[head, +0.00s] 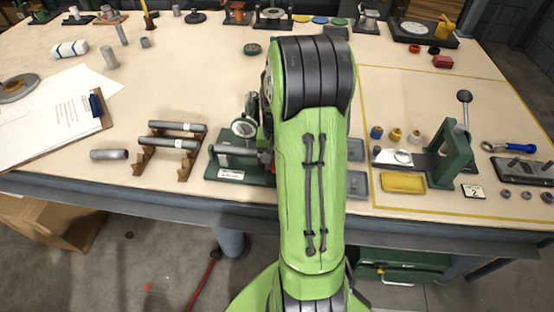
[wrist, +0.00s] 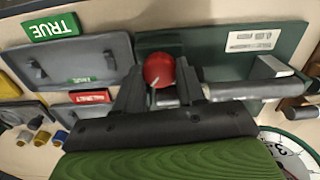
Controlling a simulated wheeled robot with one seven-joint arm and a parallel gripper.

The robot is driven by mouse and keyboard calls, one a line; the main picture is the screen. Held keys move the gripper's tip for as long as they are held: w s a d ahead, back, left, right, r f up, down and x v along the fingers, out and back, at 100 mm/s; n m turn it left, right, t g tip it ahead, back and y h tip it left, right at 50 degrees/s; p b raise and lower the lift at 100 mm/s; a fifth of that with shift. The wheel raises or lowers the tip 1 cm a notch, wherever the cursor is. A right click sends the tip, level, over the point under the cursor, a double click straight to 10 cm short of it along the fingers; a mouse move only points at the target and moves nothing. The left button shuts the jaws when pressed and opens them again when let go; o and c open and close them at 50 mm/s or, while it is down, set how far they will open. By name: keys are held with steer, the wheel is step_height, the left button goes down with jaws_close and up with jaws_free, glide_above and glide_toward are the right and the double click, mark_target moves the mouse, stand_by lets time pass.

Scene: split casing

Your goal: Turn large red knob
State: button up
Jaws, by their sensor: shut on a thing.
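The knob sits on a green fixture (wrist: 288,45) that carries a grey metal cylinder (wrist: 245,89) and a white label. In the head view my green arm hides the knob and gripper. The green fixture (head: 240,178) shows there just left of my arm, with a round dial gauge (head: 243,127) above it.
Grey trays with a green TRUE sign (wrist: 50,27) and a red sign (wrist: 90,97) lie beside the fixture. In the head view, a wooden rack (head: 170,146) with metal cylinders stands to the left. A green lever press (head: 455,150) and a yellow tray (head: 403,183) stand to the right.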

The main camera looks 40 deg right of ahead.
steer(key=o, duration=0.8)
step_height(320, 180, up, 16)
steer(key=p, duration=0.4)
steer(key=shift+f+p, duration=0.1)
steer(key=shift+p, duration=0.3)
